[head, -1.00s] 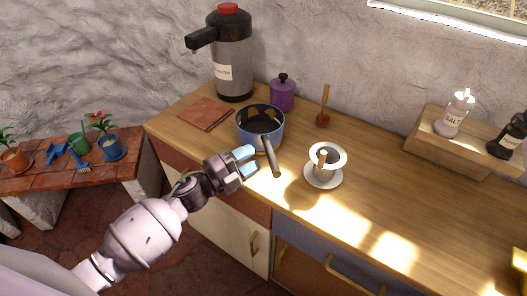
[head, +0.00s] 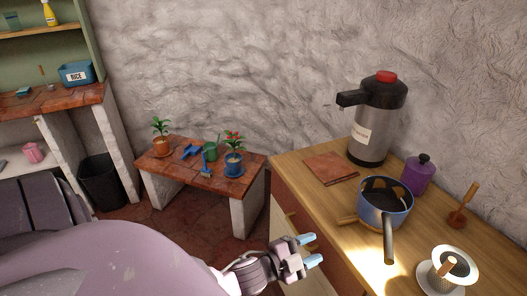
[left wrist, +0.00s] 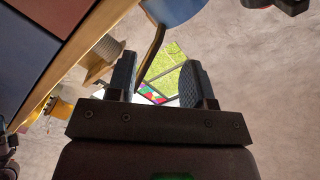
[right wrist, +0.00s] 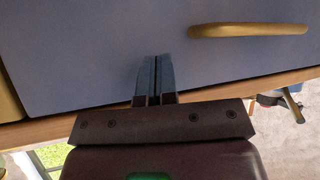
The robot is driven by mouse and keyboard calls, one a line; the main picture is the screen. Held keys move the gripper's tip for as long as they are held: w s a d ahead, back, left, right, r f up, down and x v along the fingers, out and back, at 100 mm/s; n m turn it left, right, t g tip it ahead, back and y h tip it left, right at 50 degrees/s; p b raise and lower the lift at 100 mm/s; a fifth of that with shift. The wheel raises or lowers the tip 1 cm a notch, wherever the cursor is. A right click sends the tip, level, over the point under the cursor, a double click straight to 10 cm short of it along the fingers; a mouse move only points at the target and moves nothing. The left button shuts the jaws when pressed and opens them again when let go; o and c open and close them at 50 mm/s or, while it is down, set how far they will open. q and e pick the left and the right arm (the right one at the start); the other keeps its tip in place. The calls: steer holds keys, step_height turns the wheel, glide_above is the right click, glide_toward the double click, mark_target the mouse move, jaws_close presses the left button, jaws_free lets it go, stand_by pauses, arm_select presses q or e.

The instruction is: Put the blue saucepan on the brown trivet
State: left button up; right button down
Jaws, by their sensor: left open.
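The blue saucepan (head: 373,216) stands upright on the wooden counter, its grey-brown handle (head: 389,245) pointing toward the front edge. The brown trivet (head: 330,168), a flat reddish-brown square, lies bare behind and left of the pan. My left gripper (head: 311,250) is open and empty, left of the pan and handle in the head view and apart from them. In the left wrist view, the pan's underside (left wrist: 172,8) and handle (left wrist: 151,55) show beyond the open fingers (left wrist: 160,85). My right gripper (right wrist: 155,78) is shut and empty, before a blue-grey drawer front; the head view does not show it.
A tall dispenser (head: 375,125) stands behind the pan, beside the trivet. A purple jar (head: 418,176), a wooden-handled tool (head: 462,207) and a white dripper (head: 440,280) stand to the right. A brass drawer handle (right wrist: 248,30) is near my right gripper.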

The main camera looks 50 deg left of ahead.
arm_select(q)
steer(key=s+a+f+n+g+y, duration=0.3)
steer(key=s+f+n+g+y, duration=0.2)
steer(key=s+f+n, duration=0.5)
steer(key=s+n+y, duration=0.1)
steer(key=s+n, duration=0.1)
steer(key=s, duration=0.1)
steer(key=shift+s+a+f+g, duration=0.25)
steer(key=shift+f+g, duration=0.05)
steer(key=shift+f, duration=0.1)
